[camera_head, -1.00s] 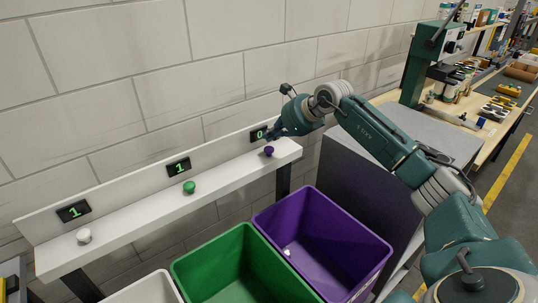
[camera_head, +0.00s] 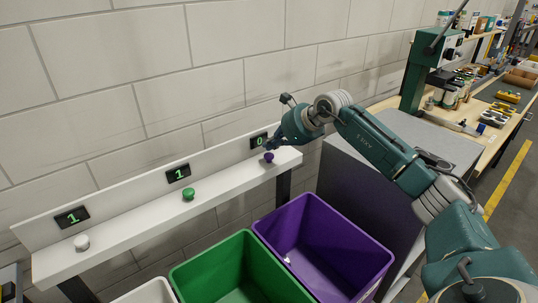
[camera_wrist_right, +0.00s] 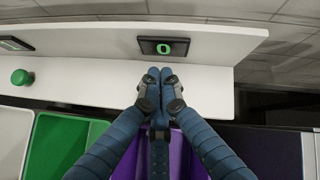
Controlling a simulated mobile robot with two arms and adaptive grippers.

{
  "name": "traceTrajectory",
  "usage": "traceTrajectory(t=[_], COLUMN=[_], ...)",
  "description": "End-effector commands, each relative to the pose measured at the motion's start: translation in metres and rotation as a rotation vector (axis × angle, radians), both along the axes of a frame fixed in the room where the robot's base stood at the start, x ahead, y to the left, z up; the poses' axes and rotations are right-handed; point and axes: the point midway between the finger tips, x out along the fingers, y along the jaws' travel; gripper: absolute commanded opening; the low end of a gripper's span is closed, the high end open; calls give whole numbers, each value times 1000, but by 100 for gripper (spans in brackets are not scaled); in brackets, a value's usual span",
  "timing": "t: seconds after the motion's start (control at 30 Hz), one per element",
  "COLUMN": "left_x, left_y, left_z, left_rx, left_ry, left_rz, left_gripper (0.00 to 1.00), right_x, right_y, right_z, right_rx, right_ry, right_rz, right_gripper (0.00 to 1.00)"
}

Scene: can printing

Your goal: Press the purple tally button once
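The purple tally button (camera_head: 268,157) stands on the right end of the white shelf (camera_head: 230,178). The display (camera_head: 258,141) behind it reads 0. My right gripper (camera_head: 270,145) is just above the purple button, fingers pointing down at it; I cannot tell whether they touch. In the right wrist view its fingertips (camera_wrist_right: 159,75) are together with nothing between them, and the purple button is hidden there. The display (camera_wrist_right: 163,46) shows ahead of the fingertips. My left gripper is not in view.
A green button (camera_head: 188,194) and a white button (camera_head: 81,243) stand farther left, their displays reading 1. A green bin (camera_head: 215,265), a purple bin (camera_head: 340,245) and a white bin (camera_head: 150,292) stand below the shelf. A grey cabinet (camera_head: 350,190) is to the right.

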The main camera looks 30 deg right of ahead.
Motion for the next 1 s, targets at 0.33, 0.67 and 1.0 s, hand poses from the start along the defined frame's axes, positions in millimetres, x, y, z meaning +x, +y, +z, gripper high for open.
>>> traceTrajectory(t=[0.33,0.67,1.0], left_x=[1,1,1], left_y=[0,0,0], left_z=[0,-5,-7], left_rx=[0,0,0], left_ry=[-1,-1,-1], left_rz=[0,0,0], left_gripper=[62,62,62], right_x=[0,0,0], right_y=[0,0,0], right_z=[0,-6,-8], right_rx=[0,0,0], right_ry=[0,0,0], right_rz=[0,0,0], right_gripper=[0,0,0])
